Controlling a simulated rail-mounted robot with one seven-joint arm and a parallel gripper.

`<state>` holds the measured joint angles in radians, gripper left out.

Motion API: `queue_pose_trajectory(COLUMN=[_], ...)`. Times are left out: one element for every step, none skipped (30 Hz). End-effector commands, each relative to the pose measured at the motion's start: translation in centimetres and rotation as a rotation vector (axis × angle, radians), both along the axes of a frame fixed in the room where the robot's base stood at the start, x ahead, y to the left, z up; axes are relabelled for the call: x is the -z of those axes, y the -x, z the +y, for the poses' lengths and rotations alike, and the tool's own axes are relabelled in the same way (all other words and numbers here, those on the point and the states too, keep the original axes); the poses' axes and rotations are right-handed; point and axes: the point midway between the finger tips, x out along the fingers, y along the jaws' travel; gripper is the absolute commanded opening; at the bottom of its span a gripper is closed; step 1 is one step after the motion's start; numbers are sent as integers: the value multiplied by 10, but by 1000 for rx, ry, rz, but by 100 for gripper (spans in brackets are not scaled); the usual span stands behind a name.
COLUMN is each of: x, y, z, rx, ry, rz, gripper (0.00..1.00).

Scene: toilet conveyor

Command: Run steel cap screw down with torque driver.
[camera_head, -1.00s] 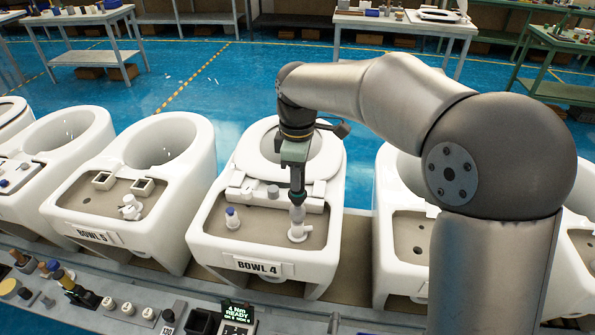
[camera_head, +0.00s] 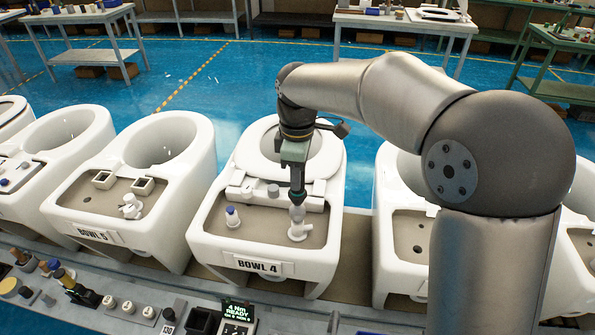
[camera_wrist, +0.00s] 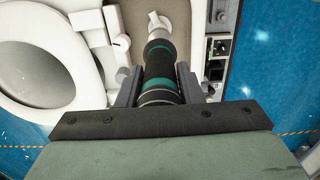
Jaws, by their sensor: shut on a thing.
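My gripper (camera_wrist: 155,92) is shut on the torque driver (camera_wrist: 160,62), a dark cylinder with teal bands. In the head view my gripper (camera_head: 297,178) is over the deck of the bowl marked BOWL 4 (camera_head: 215,235), with the driver (camera_head: 297,197) pointing down. The driver's lower end meets or overlaps a white fitting (camera_head: 300,232) on the deck. I cannot tell whether its tip touches. The fitting also shows beyond the driver in the wrist view (camera_wrist: 153,19). The steel cap screw cannot be made out.
A hinged seat (camera_head: 325,165) lies behind. The bowl marked BOWL 5 (camera_head: 200,190) is to the left.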

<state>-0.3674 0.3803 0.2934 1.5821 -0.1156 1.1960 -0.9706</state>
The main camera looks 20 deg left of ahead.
Motion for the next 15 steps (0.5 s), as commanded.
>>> queue_pose_trajectory(x=[0, 1, 1, 2, 2, 3, 3, 4, 4, 5, 5, 6, 6, 7, 7], y=[0, 0, 0, 0, 0, 0, 0, 0, 0, 0, 0, 0, 0, 0, 0], z=[0, 0, 0, 0, 0, 0, 0, 0, 0, 0, 0, 0, 0, 0, 0], rx=[0, 0, 0, 0, 0, 0, 0, 0, 0, 0, 0, 0, 0, 0, 0], ry=[-1, -1, -1, -1, -1, -1, -1, -1, -1, -1, -1, -1, -1, -1, -1], rz=[-1, -1, -1, -1, -2, -1, -1, -1, -1, -2, -1, -1, -1, -1, -1], gripper=[0, 0, 0, 0, 0, 0, 0, 0, 0, 0, 0, 0, 0, 0, 0])
